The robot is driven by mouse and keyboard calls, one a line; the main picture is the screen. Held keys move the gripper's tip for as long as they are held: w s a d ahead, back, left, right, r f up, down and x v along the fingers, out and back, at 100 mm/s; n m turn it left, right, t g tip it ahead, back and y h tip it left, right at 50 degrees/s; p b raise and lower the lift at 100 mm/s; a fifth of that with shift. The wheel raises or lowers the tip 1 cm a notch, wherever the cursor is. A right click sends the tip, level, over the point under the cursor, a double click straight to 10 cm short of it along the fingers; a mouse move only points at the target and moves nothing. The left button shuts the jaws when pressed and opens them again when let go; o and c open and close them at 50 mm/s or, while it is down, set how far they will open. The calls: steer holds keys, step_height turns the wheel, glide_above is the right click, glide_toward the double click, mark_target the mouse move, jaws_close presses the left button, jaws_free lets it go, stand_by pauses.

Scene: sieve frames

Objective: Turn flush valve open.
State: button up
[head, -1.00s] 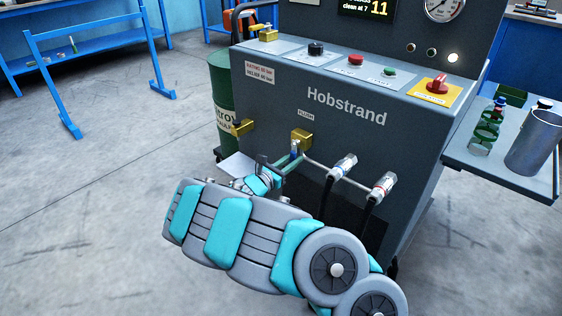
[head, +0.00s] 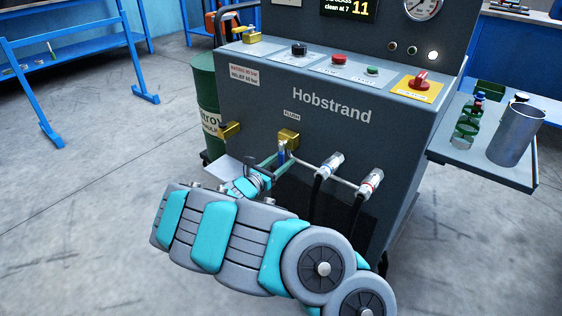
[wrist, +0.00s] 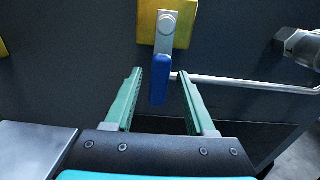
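The flush valve has a yellow brass body (head: 289,137) under a FLUSH label on the front of the grey Hobstrand machine. Its lever hangs straight down and ends in a blue grip (wrist: 159,80), which also shows in the head view (head: 282,153). My gripper (wrist: 159,73) is open, with one green finger to each side of the blue grip. Gaps show between the grip and both fingers in the wrist view, the left gap a little wider. In the head view my gripper (head: 270,163) is partly hidden by its own wrist.
A metal pipe (head: 306,168) runs right from near the lever to two hose couplings (head: 330,164). Another brass fitting (head: 229,130) sits to the left. A green drum (head: 203,100) stands beside the machine. A side shelf (head: 470,157) holds a metal cylinder and green-ringed part.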

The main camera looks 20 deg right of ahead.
steer(key=v, duration=0.7)
steer(key=shift+s+a+b, duration=0.25)
steer(key=shift+a+b, duration=0.05)
stand_by(0.4)
